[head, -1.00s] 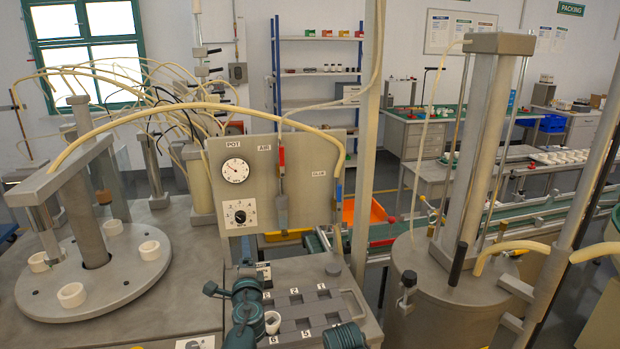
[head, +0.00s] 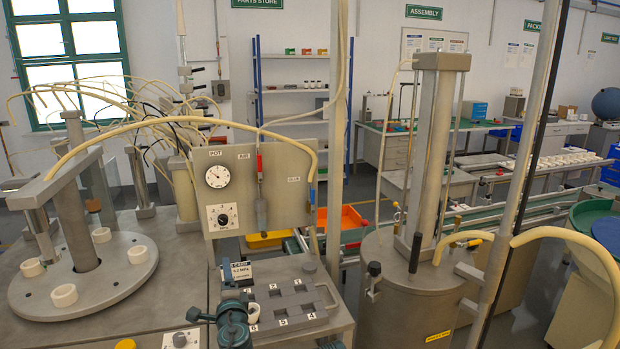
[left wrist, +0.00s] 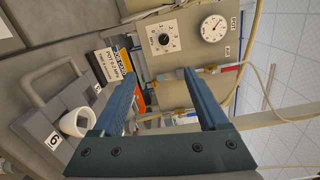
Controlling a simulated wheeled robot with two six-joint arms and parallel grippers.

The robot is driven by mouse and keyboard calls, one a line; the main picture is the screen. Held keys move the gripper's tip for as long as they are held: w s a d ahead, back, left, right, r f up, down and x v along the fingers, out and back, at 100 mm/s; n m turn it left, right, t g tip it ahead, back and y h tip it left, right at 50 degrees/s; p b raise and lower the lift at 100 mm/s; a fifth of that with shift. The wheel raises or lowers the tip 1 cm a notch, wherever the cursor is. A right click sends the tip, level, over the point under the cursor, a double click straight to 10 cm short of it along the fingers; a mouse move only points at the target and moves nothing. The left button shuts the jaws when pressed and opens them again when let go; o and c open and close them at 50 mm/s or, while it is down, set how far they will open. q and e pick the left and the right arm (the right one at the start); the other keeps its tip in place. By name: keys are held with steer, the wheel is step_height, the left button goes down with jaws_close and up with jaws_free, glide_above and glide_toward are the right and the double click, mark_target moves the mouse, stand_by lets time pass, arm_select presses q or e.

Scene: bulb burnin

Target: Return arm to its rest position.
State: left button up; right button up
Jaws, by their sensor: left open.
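My left gripper (head: 232,318) is low in the head view, at the front left of the grey numbered tray (head: 290,312). Its dark teal parts are foreshortened there. In the left wrist view the two blue-grey fingers (left wrist: 160,72) stand wide apart with nothing between them. A white ring-shaped cup (head: 253,313) is at slot 6 of the tray, close beside the gripper; it also shows in the left wrist view (left wrist: 78,123), left of the fingers. A sliver of teal at the bottom edge of the head view seems to be my right arm; its gripper is out of view.
A job card (head: 239,272) stands behind the tray. A gauge panel (head: 262,188) rises behind it. A round turntable (head: 95,285) with white rings is left, and a large metal pot (head: 405,290) is right. A pale hose (head: 565,232) crosses at right.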

arm_select(q)
steer(key=s+d+f+n+g+p, duration=0.2)
steer(key=s+d+f+n+g, duration=0.1)
steer(key=s+f+n+g, duration=0.8)
steer(key=s+d+f+n+g+h+p, duration=0.1)
steer(key=s+d+f+g+h, duration=0.3)
steer(key=s+d, duration=0.8)
step_height(320, 180, down, 3)
steer(key=shift+s+d+f+g+h, duration=0.15)
steer(key=shift+s+g+h, duration=0.15)
steer(key=shift+s+g, duration=0.65)
